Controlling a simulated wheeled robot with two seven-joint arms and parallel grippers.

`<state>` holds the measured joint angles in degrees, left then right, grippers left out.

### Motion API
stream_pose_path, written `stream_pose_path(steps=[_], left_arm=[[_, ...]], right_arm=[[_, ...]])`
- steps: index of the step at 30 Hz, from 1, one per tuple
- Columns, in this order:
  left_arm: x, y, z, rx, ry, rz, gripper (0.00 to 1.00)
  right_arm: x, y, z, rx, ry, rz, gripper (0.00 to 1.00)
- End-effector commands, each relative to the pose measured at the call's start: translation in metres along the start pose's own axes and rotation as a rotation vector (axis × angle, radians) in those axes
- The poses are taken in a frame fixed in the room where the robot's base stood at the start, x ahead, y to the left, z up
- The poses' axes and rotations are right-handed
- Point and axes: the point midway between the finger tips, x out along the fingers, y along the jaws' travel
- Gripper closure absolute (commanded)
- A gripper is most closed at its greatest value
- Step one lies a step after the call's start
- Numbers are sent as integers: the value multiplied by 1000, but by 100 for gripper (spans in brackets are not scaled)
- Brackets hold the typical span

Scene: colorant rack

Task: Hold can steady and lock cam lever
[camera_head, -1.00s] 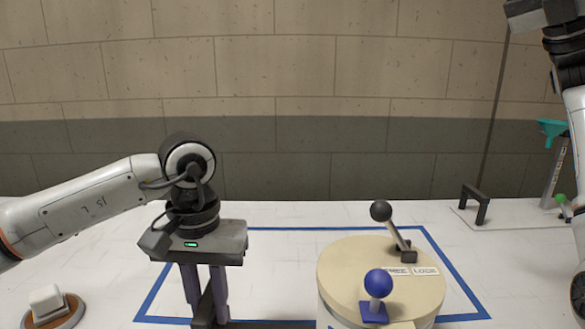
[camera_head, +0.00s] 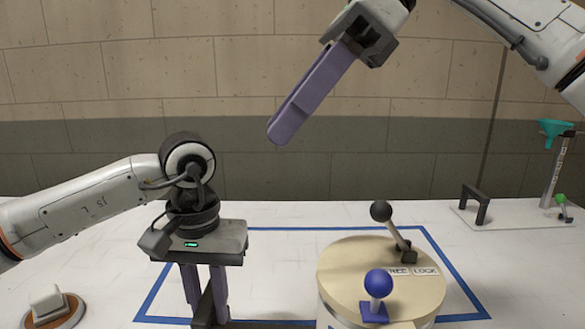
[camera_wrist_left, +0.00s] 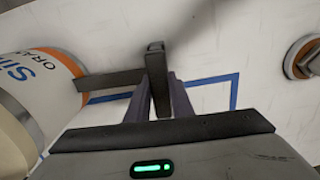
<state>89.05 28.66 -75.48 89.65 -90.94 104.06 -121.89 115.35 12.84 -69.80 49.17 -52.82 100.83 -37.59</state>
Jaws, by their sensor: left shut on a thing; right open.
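The can (camera_head: 335,270) is a cream cylinder with a pale lid, inside a blue taped outline. The cam lever (camera_head: 396,235) has a black ball and leans left from its pivot on the lid, behind the labels FREE and LOCK (camera_head: 425,271). My left gripper (camera_head: 206,312) points down left of the can, shut on a dark handle (camera_wrist_left: 158,85). In the left wrist view, a dark bar runs from this handle to the can's printed side (camera_wrist_left: 45,80). My right gripper (camera_head: 280,133) is open and empty, high above and left of the lever; its fingers overlap in view.
A white block on a brown round base (camera_head: 50,310) is at the front left.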

Motion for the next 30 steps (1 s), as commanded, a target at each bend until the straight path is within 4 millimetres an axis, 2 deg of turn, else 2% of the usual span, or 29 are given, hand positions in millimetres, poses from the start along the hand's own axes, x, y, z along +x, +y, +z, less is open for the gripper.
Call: stream_pose_path(steps=[3, 6, 10, 13, 17, 30], left_arm=[[0, 0, 0, 0, 1, 1, 100], [0, 0, 0, 0, 0, 1, 100], [0, 0, 0, 0, 1, 1, 100], [0, 0, 0, 0, 0, 1, 100], [0, 0, 0, 0, 1, 0, 100], [0, 0, 0, 0, 1, 0, 100]], right_arm=[[-4, -9, -41, 12, 243, -59, 59], [-16, -13, -73, 35, 412, -92, 59], [-35, -14, -101, 69, 566, -119, 59], [-45, -13, -114, 89, 633, -128, 59], [-48, -12, -122, 100, 668, -130, 59], [-6, -17, -157, 99, 668, -129, 59]])
